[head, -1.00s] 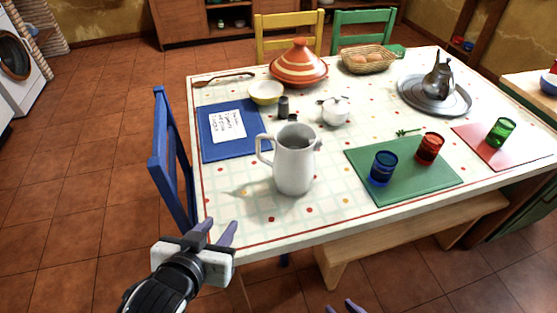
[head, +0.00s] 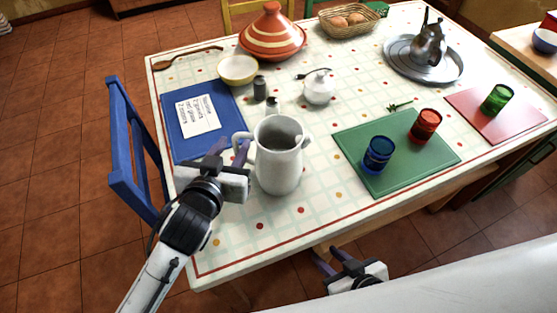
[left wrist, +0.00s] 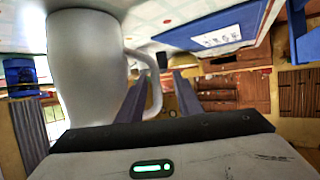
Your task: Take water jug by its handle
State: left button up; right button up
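The white water jug (head: 279,168) stands upright near the front left of the table, its handle (head: 238,143) facing left. My left gripper (head: 229,150) is at the handle with its fingers apart. In the left wrist view the jug (left wrist: 85,65) fills the left side, and the handle (left wrist: 157,85) shows between the open fingers (left wrist: 160,92). One finger lies on the jug-body side of the handle, the other outside it. I cannot tell whether either touches. My right gripper (head: 330,258) is empty, fingers apart, by the table's front edge.
A blue mat with a paper note (head: 198,117) lies behind my left gripper. A green mat (head: 405,165) with a blue glass (head: 378,155) and a red glass (head: 425,126) lies right of the jug. A blue chair (head: 127,150) stands at the left edge.

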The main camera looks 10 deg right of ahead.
pick_arm(q)
jog(key=x, duration=0.5)
jog(key=shift+s+d+f, duration=0.15)
jog(key=shift+d, duration=0.1)
jog(key=shift+c, duration=0.4)
grip_shut()
dwell(0.6)
jog(key=shift+d+r, duration=0.15)
jog(key=shift+r, duration=0.15)
